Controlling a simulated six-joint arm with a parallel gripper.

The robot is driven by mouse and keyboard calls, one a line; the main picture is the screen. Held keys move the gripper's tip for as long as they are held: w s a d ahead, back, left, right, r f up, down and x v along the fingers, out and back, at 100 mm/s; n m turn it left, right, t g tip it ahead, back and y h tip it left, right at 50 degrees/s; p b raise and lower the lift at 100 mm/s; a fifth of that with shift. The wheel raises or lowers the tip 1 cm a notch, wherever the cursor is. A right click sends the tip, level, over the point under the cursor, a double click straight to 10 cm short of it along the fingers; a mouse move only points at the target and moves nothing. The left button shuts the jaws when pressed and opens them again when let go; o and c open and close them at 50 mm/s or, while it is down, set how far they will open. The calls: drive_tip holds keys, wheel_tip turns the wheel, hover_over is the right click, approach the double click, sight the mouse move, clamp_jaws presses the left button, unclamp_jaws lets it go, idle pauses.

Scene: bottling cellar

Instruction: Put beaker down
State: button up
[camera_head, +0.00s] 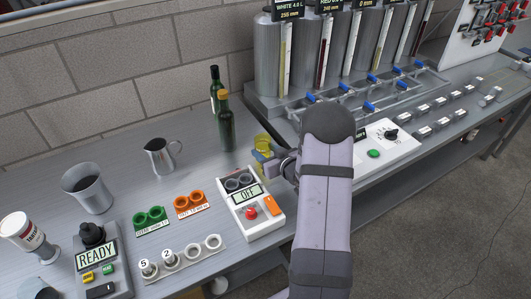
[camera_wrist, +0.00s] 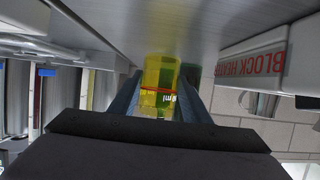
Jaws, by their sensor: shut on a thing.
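The beaker (camera_head: 262,143) is clear with yellow contents and stands roughly upright behind the heater box. My gripper (camera_head: 268,160) is shut on it, reaching in from the right; the arm hides part of the grip. In the wrist view, which is upside down, the beaker (camera_wrist: 158,90) sits between the two fingers (camera_wrist: 160,105), with a red line and printed marks on its wall. Its base is close to the grey bench top (camera_wrist: 130,25); I cannot tell whether it touches.
The block heater (camera_head: 250,208), reading OFF, is just in front of the beaker. Two dark bottles (camera_head: 226,125) stand close at its left. A metal jug (camera_head: 160,156) is farther left. The tank rack (camera_head: 300,95) is behind right. Bare bench lies between jug and bottles.

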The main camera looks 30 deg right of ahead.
drive_tip(key=shift+f, duration=0.4)
drive_tip(key=shift+f, duration=0.15)
drive_tip(key=o, duration=1.1)
drive_tip(key=shift+o, duration=0.2)
drive_tip(key=shift+r, duration=0.25)
drive_tip(key=shift+s, duration=0.3)
drive_tip(key=b+v, duration=0.1)
drive_tip(key=v, duration=1)
drive_tip(key=shift+s, duration=0.25)
